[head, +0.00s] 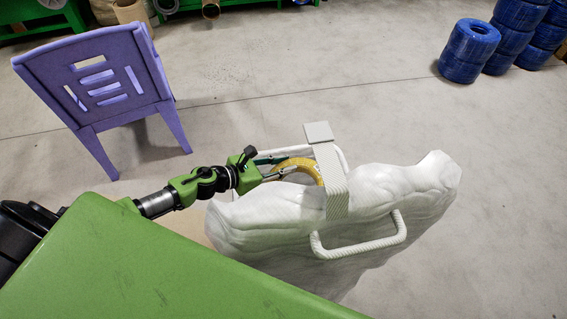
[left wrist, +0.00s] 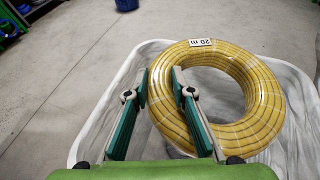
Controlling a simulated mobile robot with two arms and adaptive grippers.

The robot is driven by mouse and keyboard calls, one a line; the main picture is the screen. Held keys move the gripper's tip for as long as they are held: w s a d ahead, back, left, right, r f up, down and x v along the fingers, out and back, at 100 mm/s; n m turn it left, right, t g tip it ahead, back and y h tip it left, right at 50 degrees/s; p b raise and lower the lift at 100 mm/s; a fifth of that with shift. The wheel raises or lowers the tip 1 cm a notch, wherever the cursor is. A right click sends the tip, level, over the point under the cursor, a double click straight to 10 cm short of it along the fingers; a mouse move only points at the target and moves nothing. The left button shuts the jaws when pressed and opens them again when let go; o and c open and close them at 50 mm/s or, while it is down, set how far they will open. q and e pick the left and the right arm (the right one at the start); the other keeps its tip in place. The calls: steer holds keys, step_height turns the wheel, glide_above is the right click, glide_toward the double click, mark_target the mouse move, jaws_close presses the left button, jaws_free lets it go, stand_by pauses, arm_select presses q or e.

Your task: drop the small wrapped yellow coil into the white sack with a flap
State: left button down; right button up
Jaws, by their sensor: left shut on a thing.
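The small wrapped yellow coil (head: 297,165) is partly hidden behind the sack's flap in the head view. In the left wrist view the whole coil (left wrist: 262,105) shows, with a "20 m" label on its rim. My left gripper (head: 272,169) is shut on the coil's near side; in the left wrist view its green-padded fingers (left wrist: 157,80) straddle the ring wall. The white sack (head: 385,195) stands on the floor, its flap (head: 331,180) arched over the top. The coil is at the sack's mouth beside the flap. My right gripper is out of view.
A purple chair (head: 95,75) stands at the left back. Stacks of blue coils (head: 468,50) stand at the upper right. White handles (head: 360,247) stick out from the sack's sides. The concrete floor between chair and coil stacks is clear.

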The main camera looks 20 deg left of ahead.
arm_select(q)
steer(key=shift+w+f+b, duration=0.1)
steer(key=shift+f+b, duration=0.2)
steer(key=shift+f, duration=0.35)
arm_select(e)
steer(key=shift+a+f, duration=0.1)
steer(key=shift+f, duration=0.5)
arm_select(q)
steer(key=c, duration=1.7)
jaws_free()
steer(key=shift+f, duration=0.15)
steer(key=shift+v, duration=6.15)
